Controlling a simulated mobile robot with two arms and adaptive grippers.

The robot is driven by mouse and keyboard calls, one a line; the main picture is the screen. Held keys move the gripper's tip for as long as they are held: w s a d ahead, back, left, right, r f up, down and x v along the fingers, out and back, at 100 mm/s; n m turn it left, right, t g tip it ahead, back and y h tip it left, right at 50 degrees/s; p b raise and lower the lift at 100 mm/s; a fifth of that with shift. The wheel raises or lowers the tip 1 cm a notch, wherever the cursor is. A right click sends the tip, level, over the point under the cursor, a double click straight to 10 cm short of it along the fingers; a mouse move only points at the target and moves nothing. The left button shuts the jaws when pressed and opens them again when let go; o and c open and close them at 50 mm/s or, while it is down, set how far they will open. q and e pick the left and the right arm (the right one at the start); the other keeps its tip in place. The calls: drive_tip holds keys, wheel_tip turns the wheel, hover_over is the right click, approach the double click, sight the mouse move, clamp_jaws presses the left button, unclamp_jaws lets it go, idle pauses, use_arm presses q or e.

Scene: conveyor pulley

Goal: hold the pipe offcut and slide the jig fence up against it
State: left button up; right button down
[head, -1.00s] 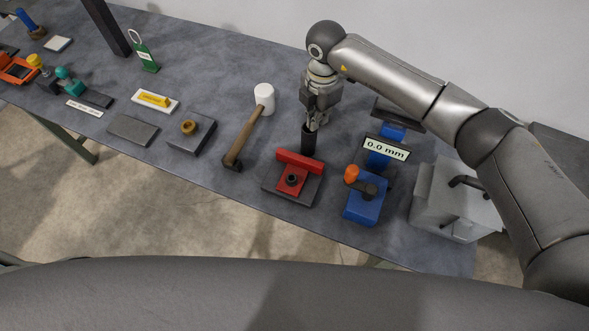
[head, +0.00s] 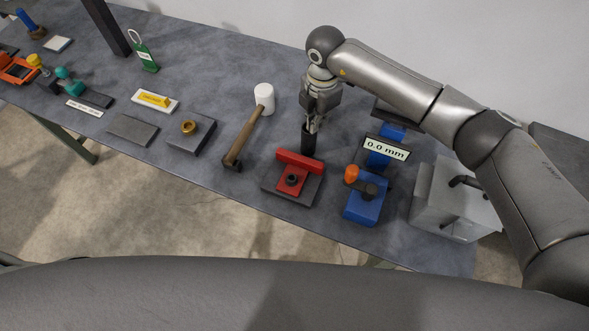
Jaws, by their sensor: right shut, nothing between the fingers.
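The red jig fence (head: 300,161) is an upright bar with a flat red foot, on a dark base plate (head: 303,196) near the table's front edge. A short dark round piece (head: 291,180) stands on the red foot; I cannot tell whether it is a knob or a pipe. A short brass-coloured ring (head: 188,127), possibly the pipe offcut, sits on a grey block further left. My right gripper (head: 309,150) points down just behind the fence, its dark fingers shut and empty. The fence partly hides the fingertips, so contact is unclear. My left gripper is not in view.
A white-headed mallet (head: 240,139) lies left of the fence. To the right stand a blue device (head: 364,206) with an orange knob, a "0.0 mm" display (head: 386,148) and a grey box (head: 440,207). A yellow-topped white block (head: 155,100) lies further left.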

drive_tip(key=shift+s+f, duration=0.1)
drive_tip(key=shift+f, duration=0.05)
wheel_tip(320, 180, up, 2)
drive_tip(key=shift+r+p, duration=0.1)
drive_tip(key=shift+p, duration=0.65)
wheel_tip(320, 180, up, 4)
drive_tip(key=shift+f+p, duration=0.1)
drive_tip(key=shift+p, duration=1)
